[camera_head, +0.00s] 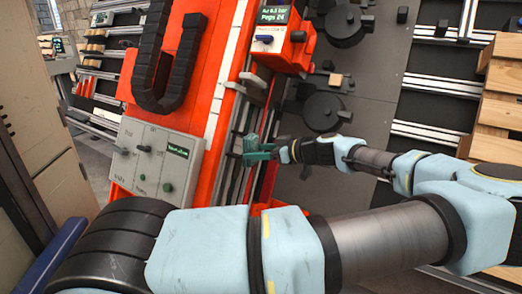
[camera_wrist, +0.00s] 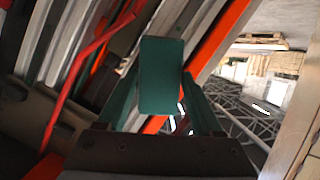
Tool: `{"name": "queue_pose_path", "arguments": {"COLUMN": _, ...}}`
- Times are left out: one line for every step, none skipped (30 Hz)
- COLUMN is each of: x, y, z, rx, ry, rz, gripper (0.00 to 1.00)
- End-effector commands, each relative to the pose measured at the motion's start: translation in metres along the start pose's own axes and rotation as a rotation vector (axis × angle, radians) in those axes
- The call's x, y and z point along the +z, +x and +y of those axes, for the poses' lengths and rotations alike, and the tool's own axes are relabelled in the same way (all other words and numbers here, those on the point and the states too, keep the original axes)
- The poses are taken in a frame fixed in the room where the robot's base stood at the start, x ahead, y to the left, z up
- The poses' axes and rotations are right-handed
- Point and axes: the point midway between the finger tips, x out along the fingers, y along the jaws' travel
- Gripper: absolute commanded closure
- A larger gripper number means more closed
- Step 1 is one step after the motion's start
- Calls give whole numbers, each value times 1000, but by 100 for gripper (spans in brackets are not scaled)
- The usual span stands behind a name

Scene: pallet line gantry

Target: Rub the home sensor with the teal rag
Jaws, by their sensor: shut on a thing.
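My gripper (camera_head: 262,152) is at the end of my outstretched arm, beside the vertical rails of the orange gantry column. In the wrist view my gripper (camera_wrist: 160,112) is shut on the teal rag (camera_wrist: 161,75), which shows as a flat teal rectangle between the two teal fingers. In the head view the rag is hard to tell apart from the similarly coloured fingers. I cannot pick out the home sensor for sure in either view. I cannot tell whether the rag touches anything.
The orange gantry column (camera_head: 205,75) carries a black cable chain (camera_head: 158,70) and a grey control panel (camera_head: 152,160). An orange box with a green display (camera_head: 277,14) is above my gripper. Black round units (camera_head: 322,112) are to its right. A red cable (camera_wrist: 85,58) crosses the wrist view.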

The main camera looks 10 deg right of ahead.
Motion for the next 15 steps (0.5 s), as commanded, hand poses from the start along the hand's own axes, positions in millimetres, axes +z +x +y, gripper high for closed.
{"name": "queue_pose_path", "arguments": {"x": -2, "y": 3, "z": -8, "rx": -11, "ry": -1, "rz": 2, "gripper": 77}}
{"name": "queue_pose_path", "arguments": {"x": -2, "y": 3, "z": -10, "rx": -11, "ry": -1, "rz": 2, "gripper": 77}}
{"name": "queue_pose_path", "arguments": {"x": -2, "y": 4, "z": -14, "rx": -12, "ry": -1, "rz": 2, "gripper": 77}}
{"name": "queue_pose_path", "arguments": {"x": -2, "y": 4, "z": -16, "rx": -13, "ry": -1, "rz": 3, "gripper": 77}}
{"name": "queue_pose_path", "arguments": {"x": -2, "y": 4, "z": -18, "rx": -14, "ry": -1, "rz": 3, "gripper": 77}}
{"name": "queue_pose_path", "arguments": {"x": -2, "y": 4, "z": -20, "rx": -14, "ry": -1, "rz": 3, "gripper": 77}}
{"name": "queue_pose_path", "arguments": {"x": -2, "y": 5, "z": -21, "rx": -15, "ry": -1, "rz": 3, "gripper": 77}}
{"name": "queue_pose_path", "arguments": {"x": -2, "y": 5, "z": -22, "rx": -16, "ry": -1, "rz": 3, "gripper": 77}}
{"name": "queue_pose_path", "arguments": {"x": -2, "y": 5, "z": -23, "rx": -16, "ry": -1, "rz": 3, "gripper": 77}}
{"name": "queue_pose_path", "arguments": {"x": -3, "y": 6, "z": -23, "rx": -17, "ry": -1, "rz": 4, "gripper": 77}}
{"name": "queue_pose_path", "arguments": {"x": -3, "y": 6, "z": -23, "rx": -17, "ry": -1, "rz": 4, "gripper": 77}}
{"name": "queue_pose_path", "arguments": {"x": -3, "y": 6, "z": -24, "rx": -18, "ry": -1, "rz": 4, "gripper": 77}}
{"name": "queue_pose_path", "arguments": {"x": -3, "y": 6, "z": -24, "rx": -19, "ry": -2, "rz": 4, "gripper": 77}}
{"name": "queue_pose_path", "arguments": {"x": -3, "y": 6, "z": -24, "rx": -19, "ry": -2, "rz": 4, "gripper": 77}}
{"name": "queue_pose_path", "arguments": {"x": -3, "y": 6, "z": -24, "rx": -20, "ry": -2, "rz": 4, "gripper": 76}}
